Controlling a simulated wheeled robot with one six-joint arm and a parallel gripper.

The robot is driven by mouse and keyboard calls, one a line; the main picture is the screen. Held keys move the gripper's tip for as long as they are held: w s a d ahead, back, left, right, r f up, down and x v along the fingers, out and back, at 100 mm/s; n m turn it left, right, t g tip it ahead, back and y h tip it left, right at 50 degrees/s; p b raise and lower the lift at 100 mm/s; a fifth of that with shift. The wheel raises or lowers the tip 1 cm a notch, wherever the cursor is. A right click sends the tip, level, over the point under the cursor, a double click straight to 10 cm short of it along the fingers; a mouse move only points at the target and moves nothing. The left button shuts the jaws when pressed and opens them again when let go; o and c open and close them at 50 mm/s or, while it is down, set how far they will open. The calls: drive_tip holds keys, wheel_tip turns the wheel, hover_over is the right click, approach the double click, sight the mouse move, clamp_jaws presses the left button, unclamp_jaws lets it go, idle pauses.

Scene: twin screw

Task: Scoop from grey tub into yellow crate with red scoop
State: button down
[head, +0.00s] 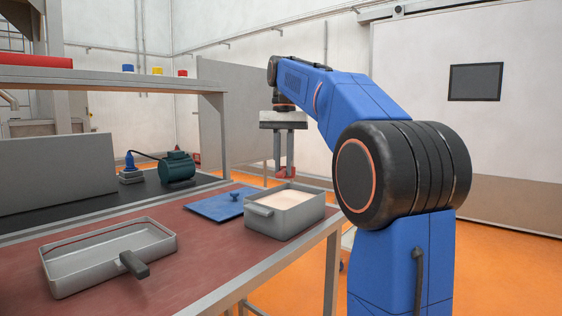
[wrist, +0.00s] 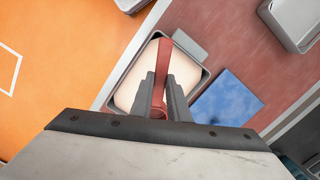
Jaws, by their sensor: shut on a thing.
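The grey tub (head: 290,219) stands near the table's right edge, filled with pale, cream-coloured material. It also shows in the wrist view (wrist: 187,46), behind the scoop. My gripper (head: 285,165) points down above and behind the tub in the head view. It is shut on the red scoop (wrist: 162,62), whose long red part runs up between the fingers in the wrist view. In the head view only a small red part of the scoop (head: 287,174) shows at the fingertips. Whether the scoop holds any material cannot be told. I see no yellow crate in either view.
A blue lid with a knob (head: 213,206) lies left of the tub. A shallow grey pan with a dark handle (head: 167,238) stands at the front left. A green motor (head: 176,167) sits behind, under a shelf (head: 120,83). Red tabletop lies bare between pan and tub.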

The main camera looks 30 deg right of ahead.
drive_tip(key=shift+w+d+f, duration=0.1)
drive_tip(key=shift+f, duration=2.35)
drive_tip(key=shift+w+d+f, duration=0.1)
drive_tip(key=shift+f, duration=2.35)
drive_tip(key=shift+w+d+f, duration=0.5)
drive_tip(key=shift+w+f, duration=0.05)
drive_tip(key=shift+f, duration=0.05)
drive_tip(key=shift+r, duration=0.15)
drive_tip(key=shift+s+a+r, duration=0.1)
drive_tip(key=shift+a+r, duration=0.05)
drive_tip(key=shift+r, duration=4.35)
drive_tip(key=shift+s, duration=0.15)
